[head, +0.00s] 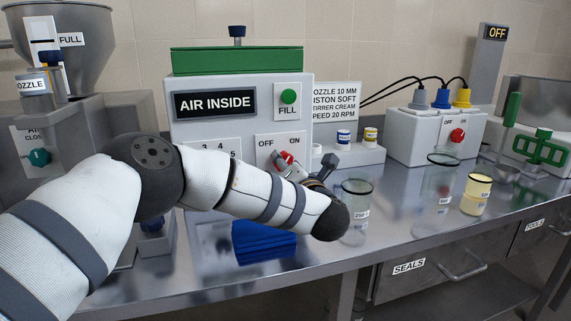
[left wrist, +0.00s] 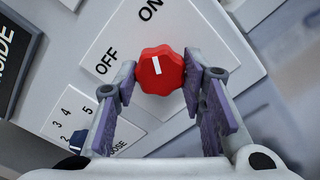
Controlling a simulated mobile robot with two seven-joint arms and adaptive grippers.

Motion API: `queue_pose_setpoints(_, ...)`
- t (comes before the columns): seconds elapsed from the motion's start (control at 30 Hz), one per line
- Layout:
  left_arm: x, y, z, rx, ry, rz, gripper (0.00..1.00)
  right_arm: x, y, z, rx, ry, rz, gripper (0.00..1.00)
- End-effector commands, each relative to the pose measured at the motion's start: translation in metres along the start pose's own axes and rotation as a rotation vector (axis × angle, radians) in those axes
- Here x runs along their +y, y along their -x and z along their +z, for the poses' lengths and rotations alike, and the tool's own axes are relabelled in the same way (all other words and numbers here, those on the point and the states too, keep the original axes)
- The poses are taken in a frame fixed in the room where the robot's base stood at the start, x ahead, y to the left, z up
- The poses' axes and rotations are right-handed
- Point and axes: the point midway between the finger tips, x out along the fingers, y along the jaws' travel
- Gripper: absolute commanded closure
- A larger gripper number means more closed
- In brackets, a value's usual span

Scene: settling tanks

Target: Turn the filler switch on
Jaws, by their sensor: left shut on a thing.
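The filler (head: 240,110) is a white box with a green top and an "AIR INSIDE" sign. Its red switch knob (head: 284,157) is on the lower right of its front, under the OFF and ON labels. In the left wrist view, the knob (left wrist: 160,70) sits between the two fingers, and its white mark points roughly toward ON. My left gripper (head: 287,166) is shut on the knob; it also shows in the left wrist view (left wrist: 160,88). In the head view my forearm hides part of the filler's lower front. My right gripper is not in view.
A numbered dial panel (left wrist: 75,125) is beside the knob. Glass beakers (head: 356,205) stand to the right of my wrist. A blue folded cloth (head: 264,243) lies below my forearm. A grey box (head: 436,135) with another red knob stands farther right.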

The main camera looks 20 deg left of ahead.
Motion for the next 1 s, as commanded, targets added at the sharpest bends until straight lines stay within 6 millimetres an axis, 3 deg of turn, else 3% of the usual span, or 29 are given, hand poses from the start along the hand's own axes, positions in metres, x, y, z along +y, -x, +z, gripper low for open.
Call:
queue_pose_setpoints(0.63,0.0001,-0.0003,-0.0003,0.0,-0.043,0.001,0.91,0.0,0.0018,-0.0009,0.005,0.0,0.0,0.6)
queue_pose_setpoints(0.67,0.0001,-0.0003,-0.0003,0.0,-0.042,0.001,0.56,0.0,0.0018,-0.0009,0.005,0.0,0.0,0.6)
queue_pose_setpoints(0.7,0.0001,-0.0003,-0.0003,0.0,-0.042,0.001,0.47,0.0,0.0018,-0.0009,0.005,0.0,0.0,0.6)
queue_pose_setpoints(0.73,0.0001,-0.0002,-0.0003,0.0,-0.042,0.001,0.43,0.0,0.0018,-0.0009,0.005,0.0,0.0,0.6)
queue_pose_setpoints(1.0,0.0,0.0003,-0.0001,0.0,-0.041,0.0,0.43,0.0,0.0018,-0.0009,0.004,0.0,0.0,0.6)
